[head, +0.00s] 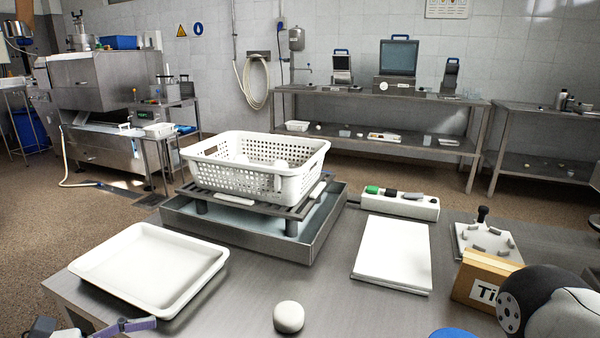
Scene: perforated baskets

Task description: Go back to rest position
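A white perforated basket (228,168) stands on a slatted rack over a metal basin, with pale rounded items inside. An empty white tray (150,264) lies on the front left of the metal table. A white round piece (289,317) sits alone at the front middle. My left gripper (88,328) shows only at the bottom left edge, below the tray. Its visible fingers are apart, nothing shows between them, and the rest is cut off. My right arm (545,300) shows at the lower right; its gripper is not visible.
A white board (393,255), a power strip (398,204), a plate with grey pegs (487,242) and a cardboard box (482,280) occupy the table's right half. The box is close beside my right arm. The front middle is mostly clear. Metal shelves (380,96) stand behind.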

